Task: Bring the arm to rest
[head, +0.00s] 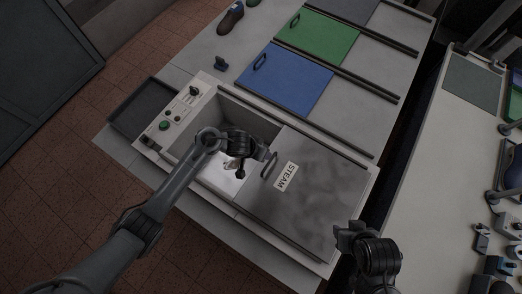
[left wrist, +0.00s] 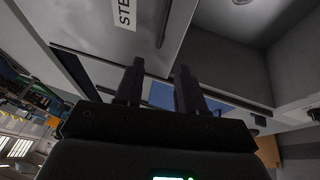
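My left arm reaches in from the lower left, and its gripper (head: 262,153) hangs over the edge of the steam box (head: 360,172), close to the handle (head: 268,165) of the grey lid marked STEAM (head: 318,200). In the left wrist view the two fingers (left wrist: 158,85) stand apart with nothing held between them. The lid's handle also shows there (left wrist: 165,22), beyond the fingertips. The lid covers the right part of the box; the left part stands open. My right gripper (head: 362,240) is at the lower right, beside the box; its fingers are not clear.
A blue panel (head: 288,80) and a green panel (head: 318,38) with handles lie behind the box. A brown shoe last (head: 231,17) stands at the far left of the table. A control panel (head: 178,118) and a dark tray (head: 146,106) are left of the box. A second bench (head: 440,170) is at right.

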